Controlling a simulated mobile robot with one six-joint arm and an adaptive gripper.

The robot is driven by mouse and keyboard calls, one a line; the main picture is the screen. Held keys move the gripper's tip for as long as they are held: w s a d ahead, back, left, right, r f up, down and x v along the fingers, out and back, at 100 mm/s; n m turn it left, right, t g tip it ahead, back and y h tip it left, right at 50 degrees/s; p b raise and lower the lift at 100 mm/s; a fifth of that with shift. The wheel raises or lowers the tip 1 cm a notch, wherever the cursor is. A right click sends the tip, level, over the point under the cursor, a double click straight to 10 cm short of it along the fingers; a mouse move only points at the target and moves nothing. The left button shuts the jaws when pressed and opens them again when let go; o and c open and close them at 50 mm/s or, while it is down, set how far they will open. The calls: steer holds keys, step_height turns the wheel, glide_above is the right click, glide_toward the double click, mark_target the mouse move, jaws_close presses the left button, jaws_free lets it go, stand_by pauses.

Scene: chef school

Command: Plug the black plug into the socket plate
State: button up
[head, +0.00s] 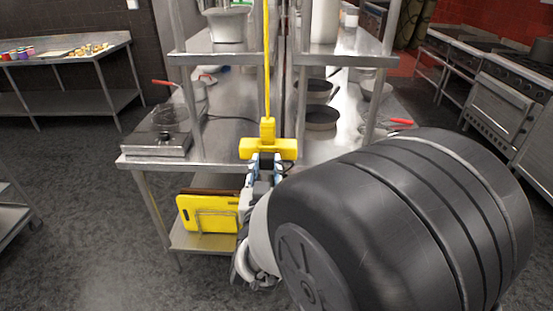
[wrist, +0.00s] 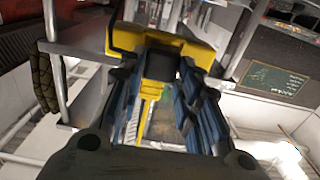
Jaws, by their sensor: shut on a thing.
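The yellow socket plate (head: 267,149) hangs on a yellow cord in front of the steel shelf unit in the head view. It also shows as a yellow block (wrist: 124,38) across the far end of my fingers in the wrist view. My gripper (head: 265,162) is right below the socket plate. In the wrist view its fingers are shut on the black plug (wrist: 161,66), a dark block between the fingertips against the yellow block. I cannot tell whether its pins are in the socket. The fingers hide most of the plug in the head view.
A hot plate (head: 157,140) stands on the left of the steel table (head: 230,148), with a dark cable running from it. Pans (head: 321,118) stand to the right. A yellow cutting board (head: 207,213) stands on the lower shelf. Floor at left (head: 90,220) is clear.

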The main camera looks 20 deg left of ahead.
steer(key=shift+w+a, duration=0.1)
steer(key=shift+w, duration=0.25)
steer(key=o, duration=1.1)
